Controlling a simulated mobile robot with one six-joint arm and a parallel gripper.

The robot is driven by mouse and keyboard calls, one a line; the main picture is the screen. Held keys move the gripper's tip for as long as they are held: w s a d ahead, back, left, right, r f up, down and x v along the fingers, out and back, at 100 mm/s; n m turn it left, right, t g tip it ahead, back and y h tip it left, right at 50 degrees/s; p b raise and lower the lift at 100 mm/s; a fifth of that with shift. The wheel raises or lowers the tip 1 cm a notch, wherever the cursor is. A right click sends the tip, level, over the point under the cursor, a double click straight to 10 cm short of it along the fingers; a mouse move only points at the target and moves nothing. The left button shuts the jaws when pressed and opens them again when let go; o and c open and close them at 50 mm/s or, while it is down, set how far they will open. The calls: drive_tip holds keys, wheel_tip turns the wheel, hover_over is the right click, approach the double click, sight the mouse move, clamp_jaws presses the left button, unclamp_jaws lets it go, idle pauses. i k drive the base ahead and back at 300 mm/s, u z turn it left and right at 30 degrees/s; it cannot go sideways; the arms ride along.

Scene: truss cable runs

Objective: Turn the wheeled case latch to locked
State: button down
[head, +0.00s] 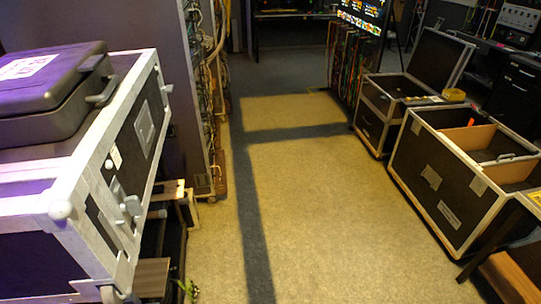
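A black flight case with pale metal edges (90,190) fills the left side of the head view. A wheel-like part shows under its near corner, so it looks like the wheeled case. A small grey latch-like fitting (131,207) sits low on its right-hand face, with a small knob (109,164) above it. A recessed plate (145,128) lies farther along the same face. I cannot tell from this distance whether the latch is locked. My gripper is not in view.
A dark hard case (50,95) lies on top of the flight case. Cable bundles (205,90) hang beyond it. Open black cases (440,185) stand on the right, one with dividers. The carpeted floor (300,200) between is clear, crossed by dark strips.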

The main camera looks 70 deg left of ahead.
sight(133, 205)
drive_tip(key=u, duration=0.15)
drive_tip(key=i, duration=0.2)
drive_tip(key=z, duration=5.6)
drive_tip(key=i, duration=0.1)
drive_tip(key=z, duration=2.95)
drive_tip(key=i, duration=1)
drive_tip(key=u, duration=0.25)
drive_tip(key=k, duration=0.7)
drive_tip(key=u, duration=0.6)
